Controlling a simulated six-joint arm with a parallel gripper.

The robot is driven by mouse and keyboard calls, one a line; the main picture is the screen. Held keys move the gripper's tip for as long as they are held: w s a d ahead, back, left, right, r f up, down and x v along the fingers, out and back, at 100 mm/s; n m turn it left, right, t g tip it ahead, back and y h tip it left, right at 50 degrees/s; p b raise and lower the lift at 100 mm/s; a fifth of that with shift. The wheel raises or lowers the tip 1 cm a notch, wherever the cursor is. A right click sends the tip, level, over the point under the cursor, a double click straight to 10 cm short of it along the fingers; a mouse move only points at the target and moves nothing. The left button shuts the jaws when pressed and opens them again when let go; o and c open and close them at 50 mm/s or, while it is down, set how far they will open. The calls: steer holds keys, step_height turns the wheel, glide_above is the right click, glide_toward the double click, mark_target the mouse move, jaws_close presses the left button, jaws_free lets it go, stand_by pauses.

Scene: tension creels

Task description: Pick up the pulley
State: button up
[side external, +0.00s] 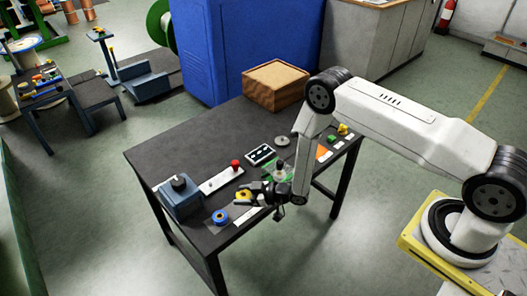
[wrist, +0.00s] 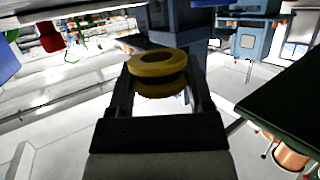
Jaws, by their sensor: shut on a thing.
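The pulley is a yellow grooved wheel; in the wrist view the pulley (wrist: 158,66) sits between the two dark fingers of my gripper (wrist: 160,80). My gripper is shut on it, with one finger on each side. In the side external view the yellow pulley (side external: 243,195) shows at the tips of my gripper (side external: 248,190), over the front part of the dark table (side external: 190,135). Part of it is hidden by the fingers. I cannot tell exactly how high it is above the table top.
A white plate with a red button (side external: 235,165), a black panel (side external: 260,154) and a grey disc (side external: 282,141) lie behind. A cardboard box (side external: 275,85) stands at the back.

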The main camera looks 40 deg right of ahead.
steer(key=s+d+r, duration=0.2)
steer(key=s+r, duration=0.5)
steer(key=s, duration=0.5)
steer(key=shift+r, duration=0.35)
steer(key=shift+w+d, duration=0.1)
steer(key=d+m+t+h, duration=0.2)
steer(key=d+m+h, duration=0.6)
steer(key=d, duration=2.3)
steer(key=shift+w+r+m+h, duration=0.15)
steer(key=shift+w+m+h, duration=0.25)
steer(key=shift+h, duration=0.6)
steer(key=shift+w, duration=0.15)
